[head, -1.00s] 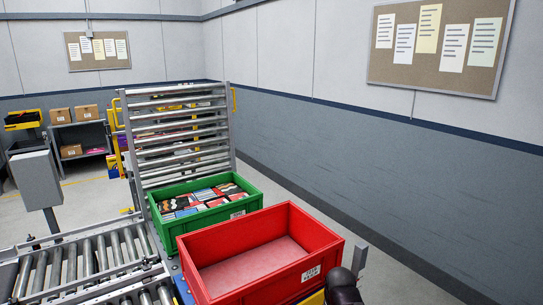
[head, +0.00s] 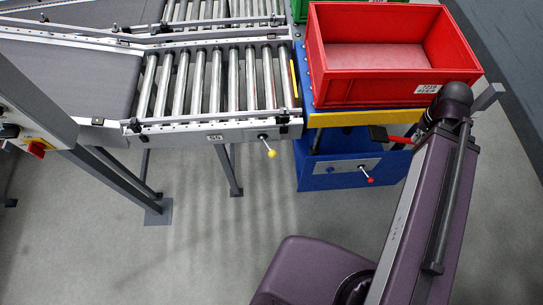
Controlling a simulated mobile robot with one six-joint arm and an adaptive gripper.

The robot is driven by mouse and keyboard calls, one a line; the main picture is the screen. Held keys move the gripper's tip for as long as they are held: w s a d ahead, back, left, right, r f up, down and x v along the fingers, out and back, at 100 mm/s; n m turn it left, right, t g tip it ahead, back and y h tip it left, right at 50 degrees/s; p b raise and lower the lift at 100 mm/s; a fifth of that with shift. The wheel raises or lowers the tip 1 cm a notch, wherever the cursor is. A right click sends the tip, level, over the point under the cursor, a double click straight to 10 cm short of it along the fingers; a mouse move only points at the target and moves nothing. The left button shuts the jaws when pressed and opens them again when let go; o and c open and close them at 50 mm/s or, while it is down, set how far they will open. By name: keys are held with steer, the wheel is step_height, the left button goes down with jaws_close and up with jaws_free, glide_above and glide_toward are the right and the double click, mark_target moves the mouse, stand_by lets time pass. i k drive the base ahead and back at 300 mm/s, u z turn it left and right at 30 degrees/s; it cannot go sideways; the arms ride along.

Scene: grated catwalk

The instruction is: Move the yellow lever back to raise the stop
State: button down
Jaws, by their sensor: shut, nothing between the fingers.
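My arm (head: 425,210) rises from the bottom right to a joint in front of the red bin. I cannot make out my gripper; it is hidden or outside the view.
A red bin (head: 405,94) sits on a blue stand with a yellow edge (head: 365,118). A grey control post (head: 35,105) stands left. The floor before the conveyor (head: 225,235) is clear.

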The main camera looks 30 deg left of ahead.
mark_target(273, 154)
steer(key=u, duration=1.65)
steer(key=i, duration=0.6)
steer(key=z, duration=0.1)
steer(key=k, duration=0.6)
steer(key=z, duration=0.05)
